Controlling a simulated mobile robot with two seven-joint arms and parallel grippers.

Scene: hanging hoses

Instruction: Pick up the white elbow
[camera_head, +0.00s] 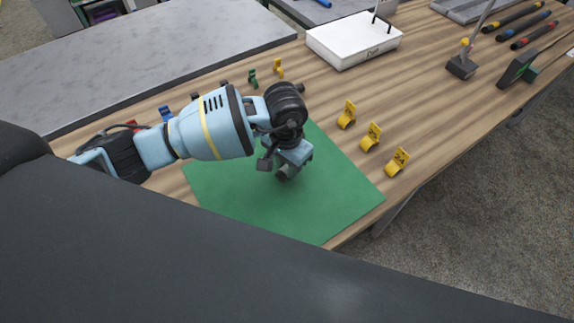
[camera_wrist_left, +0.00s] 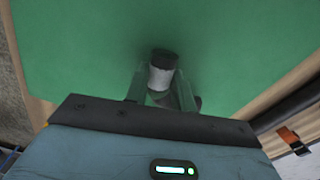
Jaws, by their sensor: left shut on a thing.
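My left gripper (camera_head: 286,173) reaches down over the green mat (camera_head: 330,205) and is shut on the white elbow. In the left wrist view the white elbow (camera_wrist_left: 160,78) sits between the two fingers, with a dark end pointing away from the wrist and another dark part by the right finger. Its lower part is partly hidden by the fingers and the gripper body. In the head view the gripper hides most of the elbow, and I cannot tell whether it touches the mat. My right gripper is not in view.
Several yellow clips, one at the mat's right (camera_head: 371,137), stand on the wooden table. A green clip (camera_head: 253,79) and a blue clip (camera_head: 166,113) stand behind my left arm. A white tray (camera_head: 350,45) stands at the back. The mat's right part is clear.

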